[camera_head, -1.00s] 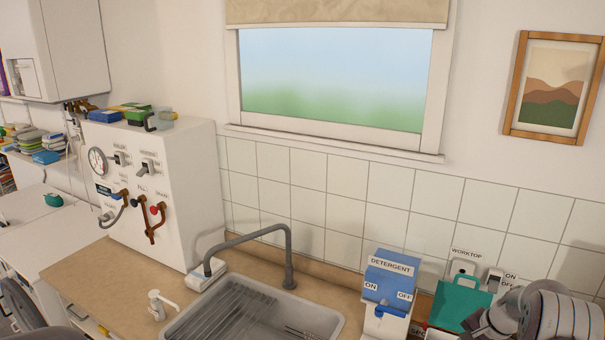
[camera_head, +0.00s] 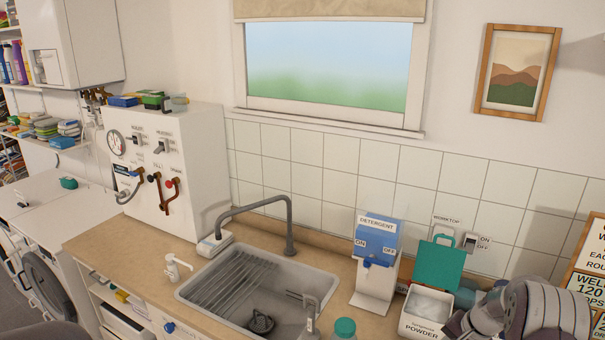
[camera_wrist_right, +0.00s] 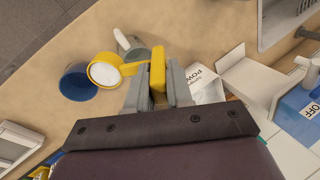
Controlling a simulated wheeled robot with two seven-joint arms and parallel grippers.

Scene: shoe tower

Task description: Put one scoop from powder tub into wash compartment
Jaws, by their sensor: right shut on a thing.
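In the right wrist view, my right gripper (camera_wrist_right: 157,84) is shut on the handle of a yellow scoop (camera_wrist_right: 128,68). The scoop's round cup is filled with white powder. The white powder tub (camera_head: 423,325), labelled POWDER, stands on the worktop in the head view with white powder inside and a teal lid (camera_head: 440,266) raised behind it. Part of the tub also shows beside the gripper in the wrist view (camera_wrist_right: 208,90). In the head view my right wrist is at the lower right; the scoop cannot be made out there. I cannot identify the wash compartment. My left gripper is not in view.
A detergent dispenser (camera_head: 377,272) stands left of the tub, and a sink (camera_head: 318,284) with a curved tap lies further left. In the wrist view a blue cup (camera_wrist_right: 77,82) is near the scoop. A front-loading machine (camera_head: 47,283) stands at far left.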

